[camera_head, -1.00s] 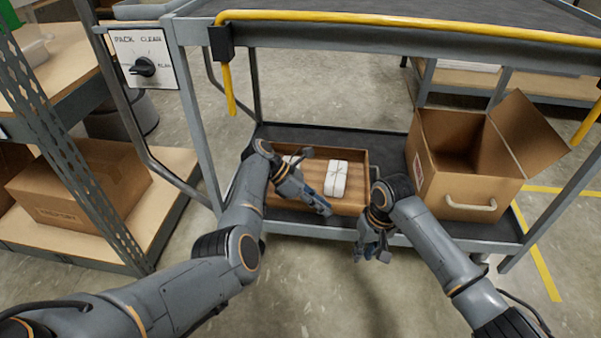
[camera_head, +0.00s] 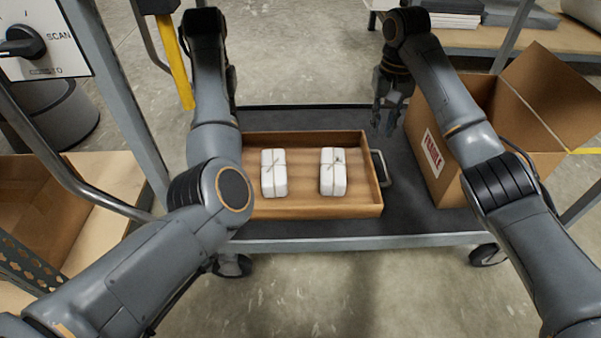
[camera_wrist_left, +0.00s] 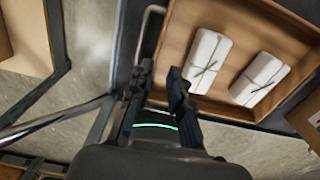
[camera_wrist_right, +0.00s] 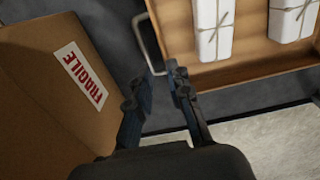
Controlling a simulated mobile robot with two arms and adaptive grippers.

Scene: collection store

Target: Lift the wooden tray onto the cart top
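The wooden tray (camera_head: 320,211) lies on the cart's lower shelf with two white tied parcels in it, the left one (camera_head: 273,173) and the right one (camera_head: 333,172). A metal handle (camera_head: 384,168) stands out from its right end. My right gripper (camera_head: 387,125) is open above and behind that handle. In the right wrist view the open fingertips (camera_wrist_right: 161,70) appear close to the handle, apart from it. My left gripper (camera_wrist_left: 160,72) is open in the left wrist view, near the tray's left end and its handle (camera_wrist_left: 146,32). The head view hides its fingers. The cart top is out of view.
An open cardboard box (camera_head: 435,165) with a FRAGILE label stands on the lower shelf, right of the tray. A cart post (camera_head: 115,95) with a dial panel (camera_head: 45,40) stands at left. A shelf with another box (camera_head: 30,210) is further left.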

